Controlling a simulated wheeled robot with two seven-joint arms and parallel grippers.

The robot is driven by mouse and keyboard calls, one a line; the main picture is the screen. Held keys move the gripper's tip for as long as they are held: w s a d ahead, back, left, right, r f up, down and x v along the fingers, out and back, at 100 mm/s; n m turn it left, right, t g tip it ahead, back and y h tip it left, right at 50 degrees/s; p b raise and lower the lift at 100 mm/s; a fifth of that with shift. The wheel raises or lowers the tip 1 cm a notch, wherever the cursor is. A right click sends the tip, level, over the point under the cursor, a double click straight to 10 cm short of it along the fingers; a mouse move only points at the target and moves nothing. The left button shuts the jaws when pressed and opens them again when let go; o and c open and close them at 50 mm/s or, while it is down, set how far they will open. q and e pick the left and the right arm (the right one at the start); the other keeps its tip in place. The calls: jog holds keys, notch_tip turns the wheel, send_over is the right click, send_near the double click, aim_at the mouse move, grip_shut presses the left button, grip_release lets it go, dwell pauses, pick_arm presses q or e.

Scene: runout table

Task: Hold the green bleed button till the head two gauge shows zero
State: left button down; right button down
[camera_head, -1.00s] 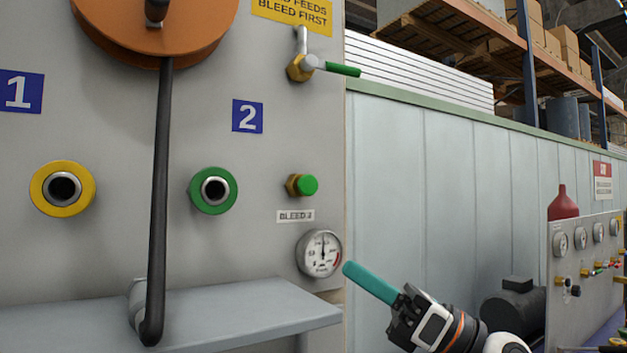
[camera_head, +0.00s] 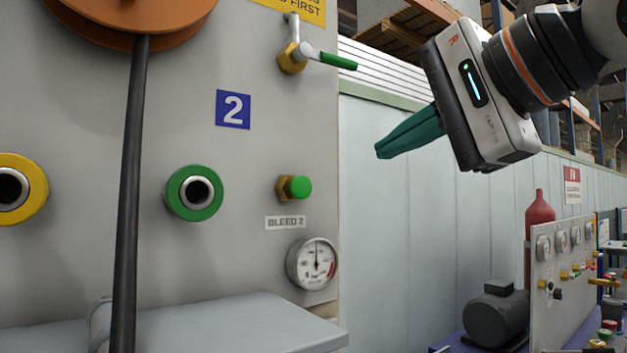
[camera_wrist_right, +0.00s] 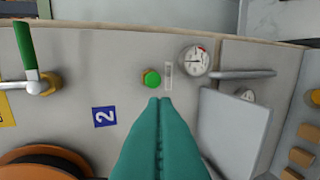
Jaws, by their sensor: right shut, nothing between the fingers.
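The green bleed button (camera_head: 300,187) sits in a brass fitting on the grey panel, above the "BLEED 2" label (camera_head: 285,222). The head two gauge (camera_head: 312,263) is below it; its needle points about straight up, off any end of the scale that I can make out. My right gripper (camera_head: 380,151) is shut and empty, with teal fingers pointing left, up and to the right of the button and apart from it. In the right wrist view the button (camera_wrist_right: 151,78) lies just beyond the shut fingertips (camera_wrist_right: 160,100), and the gauge (camera_wrist_right: 195,61) is to its right. My left gripper is not in view.
A green-handled valve (camera_head: 320,58) is above the button. The green-ringed port (camera_head: 194,193) and blue "2" sign (camera_head: 233,109) are to the left. A black lever or hose (camera_head: 131,200) hangs further left. A grey shelf (camera_head: 220,320) juts out below.

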aim_at(304, 189)
jog(key=shift+w, duration=0.1)
jog(key=p+x, duration=0.2)
jog(key=x, duration=0.2)
jog(key=p+x, duration=0.1)
jog(key=x, duration=0.3)
jog(key=r+p+x, duration=0.1)
jog(key=p+x, duration=0.1)
jog(key=x, duration=0.3)
jog(key=shift+w+a+r+p, duration=0.1)
jog(key=shift+w+a+p, duration=0.05)
jog(key=shift+a+p, duration=0.15)
jog(key=shift+w+a, duration=0.1)
jog(key=shift+w, duration=0.15)
